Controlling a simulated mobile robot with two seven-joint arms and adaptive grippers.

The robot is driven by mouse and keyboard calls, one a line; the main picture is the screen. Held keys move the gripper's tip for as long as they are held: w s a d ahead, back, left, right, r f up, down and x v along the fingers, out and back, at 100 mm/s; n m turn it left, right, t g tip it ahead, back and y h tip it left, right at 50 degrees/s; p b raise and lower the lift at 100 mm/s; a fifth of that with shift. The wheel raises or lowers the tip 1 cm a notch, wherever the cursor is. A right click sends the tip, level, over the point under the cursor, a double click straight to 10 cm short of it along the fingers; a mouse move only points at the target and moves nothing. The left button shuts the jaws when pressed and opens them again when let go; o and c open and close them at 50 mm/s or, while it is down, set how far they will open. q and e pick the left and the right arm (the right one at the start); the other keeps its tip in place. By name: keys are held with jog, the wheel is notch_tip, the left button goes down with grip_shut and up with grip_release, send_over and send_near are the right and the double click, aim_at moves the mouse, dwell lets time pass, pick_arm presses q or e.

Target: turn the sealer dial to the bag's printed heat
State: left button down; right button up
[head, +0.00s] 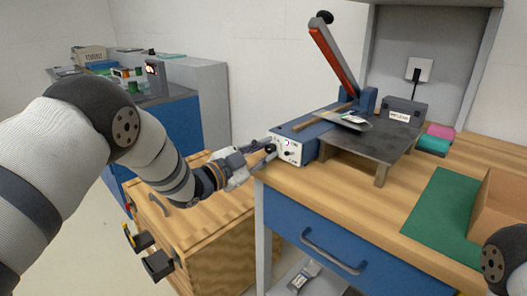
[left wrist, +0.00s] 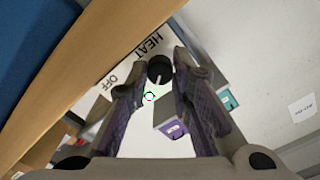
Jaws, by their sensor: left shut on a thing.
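The sealer (head: 312,128) stands on the wooden bench, with a red lever (head: 332,58) raised over it. Its white front panel (head: 289,151) carries a black dial (head: 271,148). My left gripper (head: 262,150) reaches the panel from the left and is shut on this dial. In the left wrist view the dial (left wrist: 159,70) sits between the fingertips (left wrist: 161,76), beside the words HEAT and OFF. Its setting is too small to read. A silvery bag (head: 351,121) lies on the sealer by the dark plate; its print cannot be read. My right gripper is out of view.
The dark plate (head: 372,139) stands on wooden legs beside the sealer. A green mat (head: 440,215) and an open cardboard box (head: 502,205) lie at the right, near my right arm. A wooden drawer cabinet (head: 222,225) stands below my left arm.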

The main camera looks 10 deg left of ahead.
pick_arm(q)
jog(key=shift+m, duration=0.5)
jog(key=c, duration=1.4)
grip_release()
jog(key=v, duration=1.2)
